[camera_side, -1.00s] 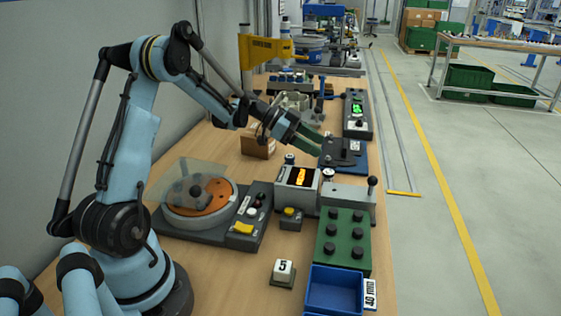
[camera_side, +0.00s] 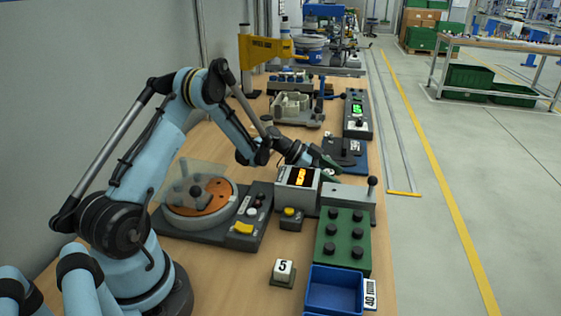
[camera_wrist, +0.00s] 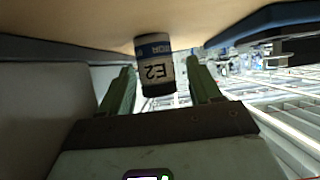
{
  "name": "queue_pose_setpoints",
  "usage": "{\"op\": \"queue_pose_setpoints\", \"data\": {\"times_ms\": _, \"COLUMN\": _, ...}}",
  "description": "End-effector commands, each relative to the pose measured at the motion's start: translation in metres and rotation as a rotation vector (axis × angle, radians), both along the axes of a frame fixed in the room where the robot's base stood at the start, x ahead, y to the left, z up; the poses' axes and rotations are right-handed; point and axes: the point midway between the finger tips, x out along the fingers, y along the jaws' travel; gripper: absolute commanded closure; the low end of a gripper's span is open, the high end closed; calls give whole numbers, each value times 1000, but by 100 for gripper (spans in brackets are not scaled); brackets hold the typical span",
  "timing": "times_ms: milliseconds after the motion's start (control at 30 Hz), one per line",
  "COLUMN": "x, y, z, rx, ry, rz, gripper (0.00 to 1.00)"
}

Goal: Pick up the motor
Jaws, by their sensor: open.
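The motor (camera_wrist: 155,65) is a small dark cylinder with a white band marked E2 and a blue band. In the wrist view it stands between the two green fingers of my gripper (camera_wrist: 160,80), with a gap showing on each side. The side view shows my gripper (camera_side: 328,168) low over the bench, behind the box with the orange display. My arm and gripper hide the motor there.
The grey display box (camera_side: 297,190) stands just in front of my gripper. A blue base with a dark fixture (camera_side: 345,152) is close on the right. A turntable (camera_side: 198,205) and a green block with black knobs (camera_side: 343,238) are nearer the camera.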

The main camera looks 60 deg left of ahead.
Motion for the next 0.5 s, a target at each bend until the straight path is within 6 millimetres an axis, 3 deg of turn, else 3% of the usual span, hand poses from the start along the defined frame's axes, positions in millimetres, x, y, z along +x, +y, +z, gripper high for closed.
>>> {"op": "queue_pose_setpoints", "data": {"times_ms": 300, "x": 4, "y": -4, "z": -3, "rx": -1, "ry": 1, "rz": 0, "gripper": 37}}
{"op": "queue_pose_setpoints", "data": {"times_ms": 500, "x": 4, "y": -4, "z": -3, "rx": -1, "ry": 1, "rz": 0, "gripper": 66}}
